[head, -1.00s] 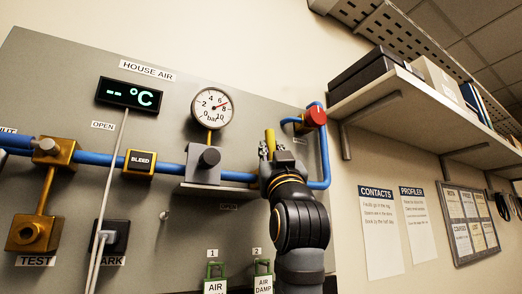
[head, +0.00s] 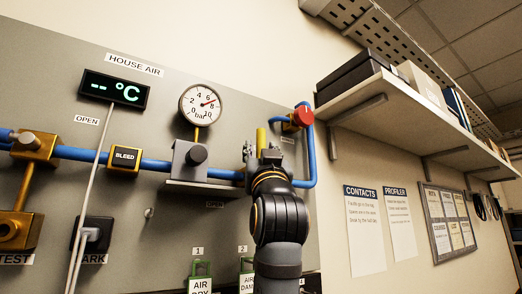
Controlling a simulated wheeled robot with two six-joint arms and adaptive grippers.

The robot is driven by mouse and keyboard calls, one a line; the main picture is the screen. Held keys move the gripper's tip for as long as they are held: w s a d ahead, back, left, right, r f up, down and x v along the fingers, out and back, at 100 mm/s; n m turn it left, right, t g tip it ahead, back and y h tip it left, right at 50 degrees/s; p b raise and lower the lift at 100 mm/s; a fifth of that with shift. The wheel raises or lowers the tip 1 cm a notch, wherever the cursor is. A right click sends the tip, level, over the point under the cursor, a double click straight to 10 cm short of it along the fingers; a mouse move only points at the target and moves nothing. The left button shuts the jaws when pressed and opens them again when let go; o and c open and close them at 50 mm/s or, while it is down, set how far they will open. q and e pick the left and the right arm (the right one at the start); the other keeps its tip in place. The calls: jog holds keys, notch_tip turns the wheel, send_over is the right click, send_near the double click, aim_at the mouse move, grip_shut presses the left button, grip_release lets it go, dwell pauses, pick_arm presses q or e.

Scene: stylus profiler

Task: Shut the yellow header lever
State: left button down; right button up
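The yellow header lever (head: 261,138) stands upright on the blue pipe at the right end of the panel, left of the red knob. My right gripper (head: 262,154) is in front of the lever's lower part, reaching up from below. Its fingers are spread, one to the left and one to the right of the lever; the left finger looks apart from it. Contact on the right is hard to tell. The lever's base and pivot are hidden behind my gripper and wrist. My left gripper is not in view.
The blue pipe (head: 78,153) runs across the grey panel (head: 160,225) past a BLEED block (head: 124,158) and a grey regulator (head: 190,160). A red knob (head: 303,116) is close right of the lever. A shelf (head: 400,107) juts out at the upper right.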

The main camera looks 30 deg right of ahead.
jog(key=v, duration=1.2)
dwell(0.3)
